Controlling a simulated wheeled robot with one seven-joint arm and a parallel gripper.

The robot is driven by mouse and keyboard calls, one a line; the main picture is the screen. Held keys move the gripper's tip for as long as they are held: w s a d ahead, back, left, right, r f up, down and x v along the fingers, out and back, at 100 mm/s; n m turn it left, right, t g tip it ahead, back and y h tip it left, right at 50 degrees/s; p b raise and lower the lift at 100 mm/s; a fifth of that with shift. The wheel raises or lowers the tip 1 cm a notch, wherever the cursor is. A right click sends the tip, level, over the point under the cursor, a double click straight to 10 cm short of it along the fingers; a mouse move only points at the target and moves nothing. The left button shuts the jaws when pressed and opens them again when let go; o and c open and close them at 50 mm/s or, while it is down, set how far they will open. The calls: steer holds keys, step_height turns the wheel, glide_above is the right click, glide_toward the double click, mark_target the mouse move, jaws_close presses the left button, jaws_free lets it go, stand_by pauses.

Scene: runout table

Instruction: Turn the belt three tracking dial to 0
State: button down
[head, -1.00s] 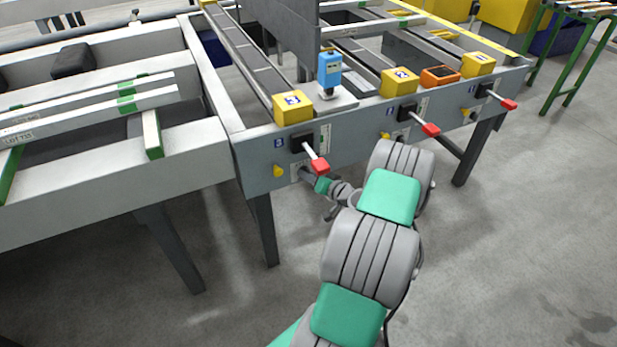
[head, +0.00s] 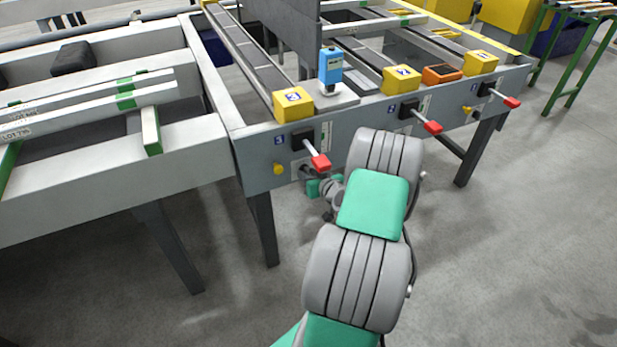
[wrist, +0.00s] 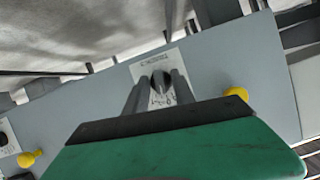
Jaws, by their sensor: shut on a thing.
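The belt three tracking dial is a dark knob (wrist: 161,83) on a white scale plate (wrist: 151,67) in the wrist view. My gripper (wrist: 159,90) is shut on this knob, one grey finger on each side. The scale marks are too small and too covered to read, so I cannot tell the setting. In the head view my gripper (head: 308,177) is at the front panel (head: 259,178) below the belt three lever (head: 317,157), right of a yellow knob (head: 278,169). The dial there is mostly hidden by my gripper.
The red-tipped lever juts out just above my gripper. Further right are the belt two lever (head: 430,124) and the belt one lever (head: 508,100). A blue device (head: 330,66) and a yellow block marked 3 (head: 293,104) stand on top. The floor in front is clear.

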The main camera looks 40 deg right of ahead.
steer(key=shift+a+f+n, duration=0.15)
steer(key=shift+n, duration=0.25)
steer(key=shift+h, duration=0.3)
steer(key=c, duration=1.4)
jaws_free()
steer(key=shift+c, duration=0.2)
steer(key=v, duration=0.7)
steer(key=shift+s+r+p, duration=0.3)
steer(key=shift+p, duration=0.05)
steer(key=shift+a, duration=0.2)
